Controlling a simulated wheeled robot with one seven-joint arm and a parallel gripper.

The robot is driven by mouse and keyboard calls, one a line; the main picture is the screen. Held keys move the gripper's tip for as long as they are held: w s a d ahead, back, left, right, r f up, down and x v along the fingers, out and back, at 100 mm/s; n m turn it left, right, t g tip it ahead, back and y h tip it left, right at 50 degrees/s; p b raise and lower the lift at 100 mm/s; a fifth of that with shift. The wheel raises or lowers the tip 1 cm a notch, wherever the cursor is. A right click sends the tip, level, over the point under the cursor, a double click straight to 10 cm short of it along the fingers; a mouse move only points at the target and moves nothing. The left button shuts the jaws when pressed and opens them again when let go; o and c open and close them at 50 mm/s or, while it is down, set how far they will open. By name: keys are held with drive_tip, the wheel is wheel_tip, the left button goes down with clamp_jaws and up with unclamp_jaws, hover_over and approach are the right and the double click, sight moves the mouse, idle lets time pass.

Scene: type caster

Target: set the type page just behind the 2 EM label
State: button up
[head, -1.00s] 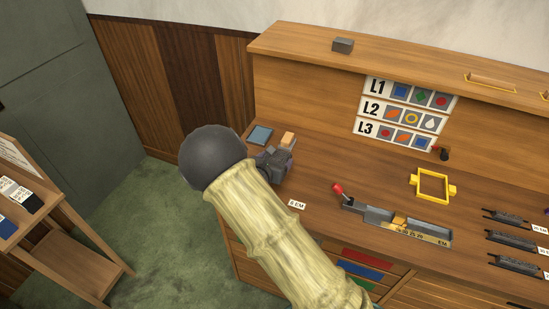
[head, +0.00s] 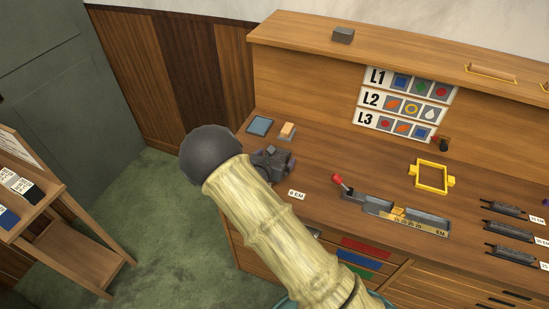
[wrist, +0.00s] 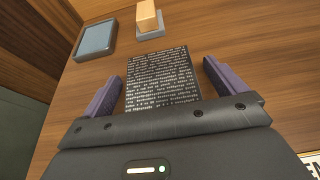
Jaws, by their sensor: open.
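The type page (wrist: 160,80), a dark block with rows of pale letters, shows in the wrist view between the two purple fingers of my gripper (wrist: 162,72). The fingers are open, with a gap of bare wood on each side of the page. In the head view my gripper (head: 272,163) is low over the left end of the bench, and the page cannot be made out there. A small white EM label (head: 297,194) lies on the bench to the right of my gripper; its number is too small to read surely. Part of an EM label (wrist: 313,165) shows in the wrist view.
Behind the page are a blue-grey pad (wrist: 95,40) and an orange block on a grey base (wrist: 147,20). To the right are a composing stick with a red knob (head: 395,213), a yellow frame (head: 431,177) and several dark racks (head: 508,232). Bare wood lies between.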

drive_tip(key=shift+r, duration=0.15)
drive_tip(key=b+v, duration=0.1)
drive_tip(key=v, duration=1.1)
drive_tip(key=shift+b, duration=0.4)
drive_tip(key=shift+d, duration=0.1)
